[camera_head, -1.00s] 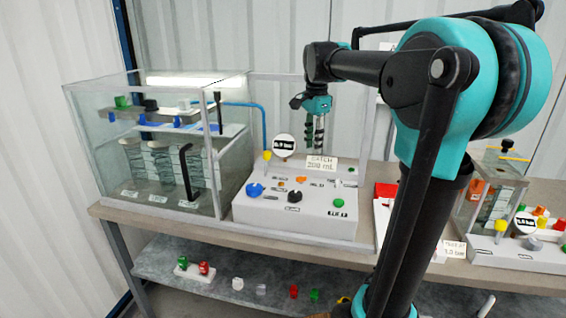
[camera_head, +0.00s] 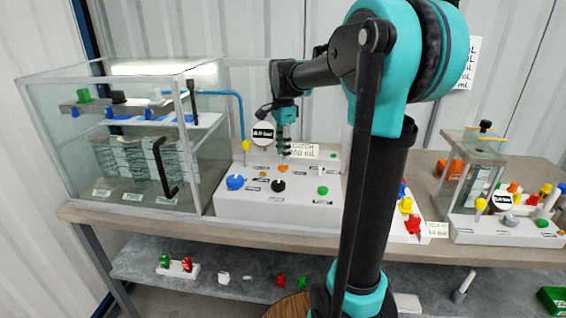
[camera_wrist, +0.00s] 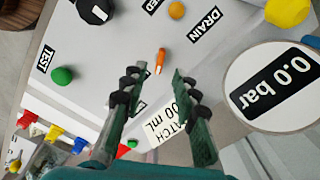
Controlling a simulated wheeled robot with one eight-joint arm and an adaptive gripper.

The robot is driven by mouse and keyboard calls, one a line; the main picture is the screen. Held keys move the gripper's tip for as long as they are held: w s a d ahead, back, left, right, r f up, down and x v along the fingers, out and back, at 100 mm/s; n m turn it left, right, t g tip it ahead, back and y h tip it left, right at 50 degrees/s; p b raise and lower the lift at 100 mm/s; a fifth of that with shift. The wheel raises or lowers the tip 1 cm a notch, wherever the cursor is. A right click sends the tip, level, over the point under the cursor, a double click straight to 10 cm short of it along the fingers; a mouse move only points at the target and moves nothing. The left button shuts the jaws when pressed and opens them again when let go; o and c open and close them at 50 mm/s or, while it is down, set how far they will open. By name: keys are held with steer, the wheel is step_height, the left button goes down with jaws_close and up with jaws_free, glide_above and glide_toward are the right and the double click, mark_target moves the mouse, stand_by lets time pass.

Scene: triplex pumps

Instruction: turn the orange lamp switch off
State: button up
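The orange lamp switch (camera_head: 284,168) is a small orange lever on the sloped top of the white control panel (camera_head: 290,190). In the wrist view the orange switch (camera_wrist: 160,61) shows just beyond the fingertips, in line with the gap between them. My gripper (camera_head: 285,152) hangs pointing down over the panel, close to the switch. In the wrist view my gripper (camera_wrist: 156,78) is open, with its two dark fingers apart and nothing between them. I cannot tell whether a fingertip touches the switch.
A blue knob (camera_head: 235,182), a black knob (camera_head: 278,186) and a green button (camera_head: 322,190) sit around the switch. A gauge (camera_head: 263,134) and a batch sign (camera_head: 303,151) stand behind. A glass tank (camera_head: 110,140) is at left, a smaller rig (camera_head: 478,170) at right.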

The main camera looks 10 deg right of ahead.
mark_target(283, 168)
steer(key=shift+f, duration=2.4)
jaws_close()
